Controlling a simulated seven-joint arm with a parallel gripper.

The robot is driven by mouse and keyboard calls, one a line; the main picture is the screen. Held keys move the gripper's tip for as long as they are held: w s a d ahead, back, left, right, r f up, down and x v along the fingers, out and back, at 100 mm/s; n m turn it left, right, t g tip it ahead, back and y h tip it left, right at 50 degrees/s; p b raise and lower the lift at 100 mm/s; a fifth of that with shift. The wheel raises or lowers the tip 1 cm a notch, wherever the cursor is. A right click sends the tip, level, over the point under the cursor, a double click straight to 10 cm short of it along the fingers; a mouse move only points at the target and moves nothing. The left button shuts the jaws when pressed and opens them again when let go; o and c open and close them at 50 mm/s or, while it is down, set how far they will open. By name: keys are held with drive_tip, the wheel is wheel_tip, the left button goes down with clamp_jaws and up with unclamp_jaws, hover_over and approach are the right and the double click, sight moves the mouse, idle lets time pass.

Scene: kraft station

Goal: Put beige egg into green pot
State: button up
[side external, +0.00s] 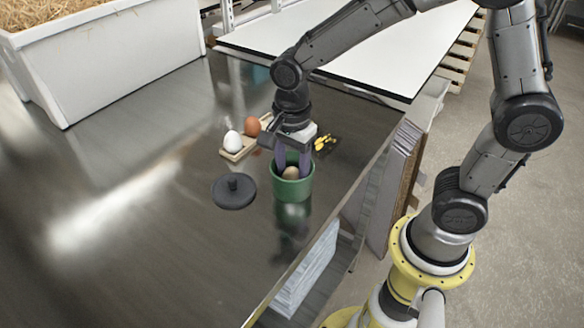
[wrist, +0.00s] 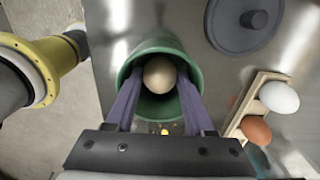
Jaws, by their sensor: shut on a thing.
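The green pot (side external: 293,190) stands on the metal table near its right edge. It also shows in the wrist view (wrist: 193,99). The beige egg (wrist: 159,75) is inside the pot's opening, between my fingers; it also shows in the side view (side external: 291,172). My gripper (wrist: 160,80) points down into the pot and is shut on the beige egg. The fingertips are below the pot's rim. I cannot tell whether the egg touches the pot's bottom.
A dark lid (side external: 234,191) with a knob lies left of the pot. A wooden holder (side external: 238,152) behind it carries a white egg (side external: 233,142) and a brown egg (side external: 252,126). A white bin of straw (side external: 105,62) stands at the back left. The table's left front is clear.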

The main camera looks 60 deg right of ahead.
sight(292, 168)
drive_tip(key=o, duration=0.9)
drive_tip(key=s+d+r+t, duration=0.1)
drive_tip(key=s+d+r, duration=0.1)
drive_tip(key=r, duration=0.7)
drive_tip(key=s+d+r+t, duration=0.1)
drive_tip(key=s+r, duration=0.1)
drive_tip(key=r, duration=0.6)
drive_tip(key=s+d+f+n+t, duration=0.1)
drive_tip(key=s+f+n, duration=0.1)
drive_tip(key=s+n, duration=0.3)
drive_tip(key=s+d+f+n+t, duration=0.2)
drive_tip(key=s+n, duration=0.3)
drive_tip(key=n, duration=0.8)
drive_tip(key=shift+d+f+t, duration=0.2)
drive_tip(key=shift+f+t, duration=0.1)
drive_tip(key=shift+f, duration=0.35)
